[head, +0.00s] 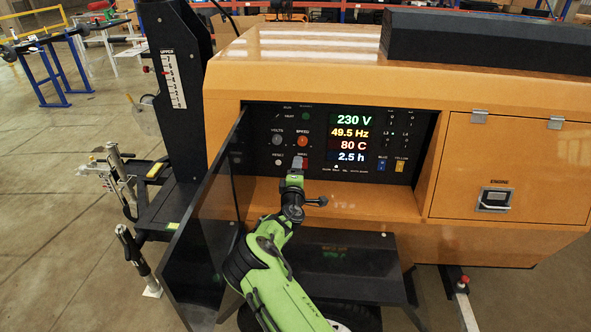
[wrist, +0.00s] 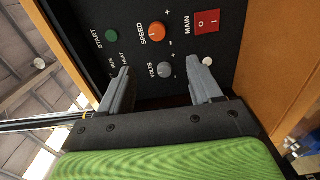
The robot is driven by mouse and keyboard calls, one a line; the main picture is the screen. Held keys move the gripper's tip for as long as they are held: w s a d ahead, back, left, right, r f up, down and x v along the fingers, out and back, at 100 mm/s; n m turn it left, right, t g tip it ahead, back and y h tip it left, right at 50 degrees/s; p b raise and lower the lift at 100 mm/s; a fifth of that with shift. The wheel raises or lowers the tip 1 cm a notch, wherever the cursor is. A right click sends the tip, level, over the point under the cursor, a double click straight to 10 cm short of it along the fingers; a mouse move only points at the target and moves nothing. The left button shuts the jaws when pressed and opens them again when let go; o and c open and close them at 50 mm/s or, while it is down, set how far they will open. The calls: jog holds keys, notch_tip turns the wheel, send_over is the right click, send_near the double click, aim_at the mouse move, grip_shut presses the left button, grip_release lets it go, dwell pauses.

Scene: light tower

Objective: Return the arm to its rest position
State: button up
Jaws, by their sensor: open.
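My green arm reaches up into the open control bay of the orange light tower (head: 330,62). My gripper (wrist: 165,88) is open and empty in the wrist view, its two grey fingers apart in front of the black control panel (head: 262,130). In the wrist view the orange speed knob (wrist: 157,33), the grey volts knob (wrist: 165,70), the green start button (wrist: 112,36) and the red main switch (wrist: 207,21) show beyond the fingers. In the head view my wrist hides the lower left part of the panel, and the fingertips are hard to make out.
The open black panel door (head: 205,225) stands just left of my arm. The display (head: 351,138) reads 230 V, 49.5 Hz, 80 C and 2.5 h. A closed engine door (head: 510,165) is at right. A dark mast (head: 176,85) stands at left.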

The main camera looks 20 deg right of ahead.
jog(key=s+d+r+m+g, duration=0.4)
jog(key=s+r+m, duration=0.15)
jog(key=s, duration=0.25)
jog(key=s+d+r+m+g, duration=0.3)
jog(key=s+r+m+g, duration=0.15)
jog(key=s+m, duration=0.3)
jog(key=s+a+r+y, duration=0.1)
jog(key=s+a, duration=0.5)
jog(key=s, duration=0.6)
jog(key=s+a+r+g+y, duration=0.1)
jog(key=s+a+y, duration=0.3)
jog(key=s, duration=0.8)
jog(key=s+a+r+g+y, duration=0.1)
jog(key=s+a+r+y, duration=0.1)
jog(key=s+a, duration=0.6)
jog(key=s, duration=0.4)
jog(key=shift+s+r, duration=0.35)
